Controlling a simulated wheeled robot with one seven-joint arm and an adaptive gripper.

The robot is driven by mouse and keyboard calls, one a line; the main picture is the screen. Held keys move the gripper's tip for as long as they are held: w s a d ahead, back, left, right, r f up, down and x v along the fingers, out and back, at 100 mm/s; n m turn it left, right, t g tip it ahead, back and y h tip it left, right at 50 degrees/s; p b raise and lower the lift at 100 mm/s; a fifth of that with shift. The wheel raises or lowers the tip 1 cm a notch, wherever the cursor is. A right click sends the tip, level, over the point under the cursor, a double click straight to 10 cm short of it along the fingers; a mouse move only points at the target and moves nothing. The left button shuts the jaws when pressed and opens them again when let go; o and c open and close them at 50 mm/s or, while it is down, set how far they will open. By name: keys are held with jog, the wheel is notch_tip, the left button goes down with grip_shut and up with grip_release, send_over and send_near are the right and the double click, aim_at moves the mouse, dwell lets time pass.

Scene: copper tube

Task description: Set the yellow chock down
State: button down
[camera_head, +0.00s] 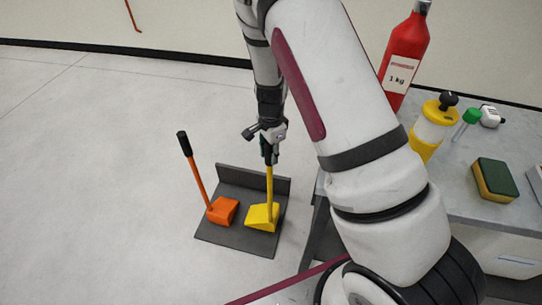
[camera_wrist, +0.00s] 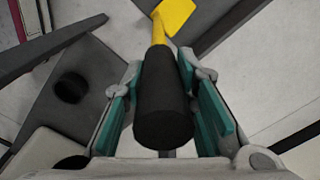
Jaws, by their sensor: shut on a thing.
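The yellow chock (camera_head: 262,217) is a wedge on a long yellow handle with a black grip. My gripper (camera_head: 269,153) is shut on the black grip (camera_wrist: 163,105), which lies between the teal finger pads in the wrist view. The handle stands nearly upright, and the wedge (camera_wrist: 176,15) shows beyond it. The wedge is over the right part of a dark grey tray (camera_head: 225,238) with a raised back wall. I cannot tell whether it touches the tray. The fingers hide most of the grip in the head view.
An orange chock (camera_head: 222,211) stands on the left of the tray, its black-gripped handle leaning left. A workbench (camera_head: 462,195) at right holds a yellow-capped bottle (camera_head: 432,125), a sponge (camera_head: 494,180) and a red cylinder (camera_head: 405,55). Open floor lies left.

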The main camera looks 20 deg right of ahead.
jog(key=shift+w+d, duration=0.15)
jog(key=shift+w, duration=0.2)
jog(key=shift+f+b, duration=0.75)
jog(key=shift+f, duration=0.95)
jog(key=c, duration=1.3)
grip_release()
jog(key=shift+s+f, duration=0.1)
jog(key=shift+s, duration=0.05)
notch_tip(320, 180, up, 12)
jog(key=p, duration=0.3)
jog(key=shift+s+r+p, duration=0.15)
jog(key=shift+r+p, duration=0.05)
jog(key=shift+p, duration=0.15)
